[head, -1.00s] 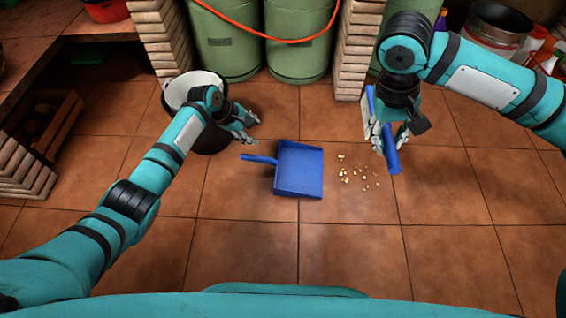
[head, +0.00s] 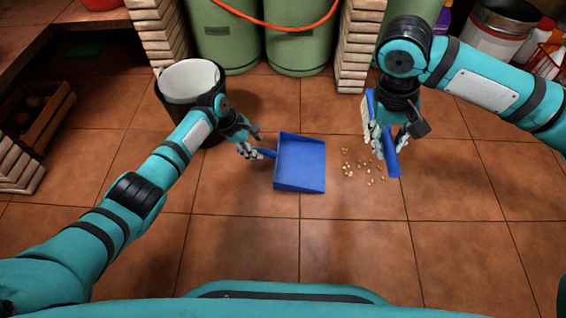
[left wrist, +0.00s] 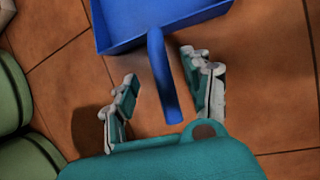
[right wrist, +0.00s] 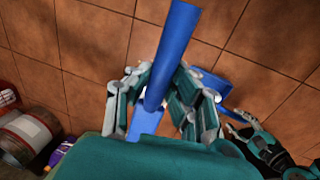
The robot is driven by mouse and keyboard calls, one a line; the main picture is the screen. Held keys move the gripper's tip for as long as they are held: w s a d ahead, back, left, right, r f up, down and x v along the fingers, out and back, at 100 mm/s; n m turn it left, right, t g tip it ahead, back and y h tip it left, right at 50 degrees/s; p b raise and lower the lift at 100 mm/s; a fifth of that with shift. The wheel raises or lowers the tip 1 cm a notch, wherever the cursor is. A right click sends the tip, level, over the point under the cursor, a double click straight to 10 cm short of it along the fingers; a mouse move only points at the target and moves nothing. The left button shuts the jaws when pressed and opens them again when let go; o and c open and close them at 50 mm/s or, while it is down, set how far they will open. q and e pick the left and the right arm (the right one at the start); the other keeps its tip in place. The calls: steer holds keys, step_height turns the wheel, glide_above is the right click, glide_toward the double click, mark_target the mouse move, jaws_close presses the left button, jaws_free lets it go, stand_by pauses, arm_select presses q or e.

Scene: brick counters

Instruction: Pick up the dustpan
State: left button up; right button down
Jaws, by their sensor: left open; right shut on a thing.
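The blue dustpan (head: 300,163) lies on the tiled floor, its handle (head: 266,153) pointing left toward my left gripper (head: 253,143). In the left wrist view the dustpan (left wrist: 150,20) is at the top and its handle (left wrist: 163,75) runs down between the two spread fingers of my left gripper (left wrist: 160,90). The fingers are open and apart from the handle. My right gripper (head: 389,137) is shut on a blue-handled brush (head: 391,157), held above the floor right of the dustpan. The brush handle (right wrist: 170,50) also shows in the right wrist view.
Scattered crumbs (head: 364,166) lie on the floor between the dustpan and the brush. A black bin with a white liner (head: 190,80) stands behind my left forearm. Green gas cylinders (head: 297,40) and brick pillars (head: 155,30) line the back. The near floor is clear.

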mark_target(260, 150)
arm_select(q)
steer(key=b+x, duration=0.5)
steer(key=shift+s, duration=0.1)
steer(key=shift+r, duration=0.1)
